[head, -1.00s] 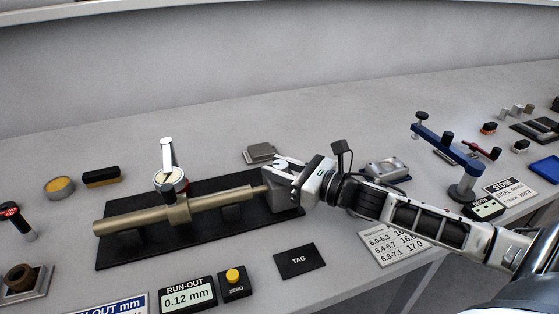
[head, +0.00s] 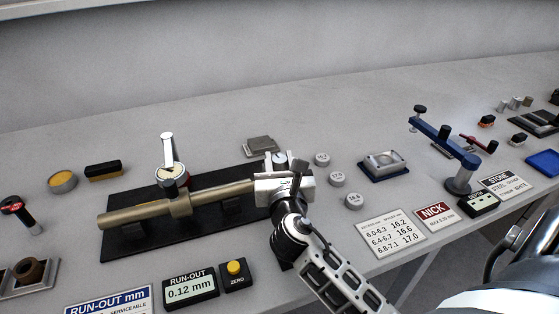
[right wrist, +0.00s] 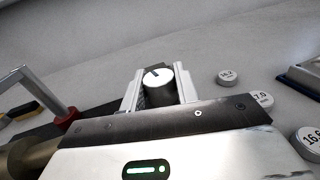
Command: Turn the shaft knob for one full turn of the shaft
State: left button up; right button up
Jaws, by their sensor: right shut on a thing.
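The shaft (head: 222,194) is a long brass-coloured bar lying across a black base plate (head: 118,252). The shaft knob (right wrist: 158,78) is a grey cylinder with a white top and a dark mark near the top's far edge. It stands between the two fingers of my right gripper (head: 277,160), which is shut on it at the shaft's right end. In the right wrist view the fingers (right wrist: 160,88) flank the knob on both sides. The gripper hides the base's right end in the head view. My left gripper is not in view.
A dial gauge (head: 171,176) stands over the shaft. The run-out display (head: 190,289) reads 0.12 mm, beside a yellow zero button (head: 234,268). Several grey discs (head: 337,179) lie right of my gripper. A blue clamp stand (head: 445,143) is farther right.

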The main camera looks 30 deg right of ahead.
jog(key=shift+m+g+h, duration=1.1)
jog(key=shift+m+h, duration=0.1)
jog(key=shift+h, duration=0.5)
jog(key=o, duration=0.9)
jog(key=shift+d, duration=0.1)
jog(key=shift+o, duration=0.2)
